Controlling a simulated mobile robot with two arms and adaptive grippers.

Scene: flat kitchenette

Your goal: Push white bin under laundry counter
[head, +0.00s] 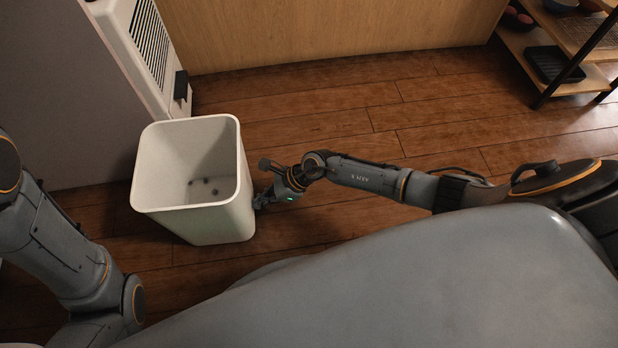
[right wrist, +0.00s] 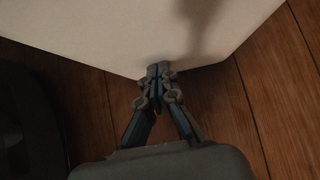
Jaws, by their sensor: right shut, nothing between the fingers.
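The white bin (head: 212,222) stands upright on the wooden floor at the left of the head view, with a few small dark spots on its inner bottom. My right gripper (head: 259,202) is at the bin's right side, low down. In the right wrist view its closed fingertips (right wrist: 158,70) are at the lower edge of the bin's wall (right wrist: 130,35), touching or very close, with nothing between them. My left arm shows at the left edge; its gripper is out of view. I cannot identify the laundry counter for sure.
A tall grey panel (head: 60,100) and a white louvred unit (head: 150,50) stand just behind the bin. A wooden front (head: 330,35) runs along the back. A shelf rack (head: 585,78) stands at the far right. The floor (head: 400,115) between is clear.

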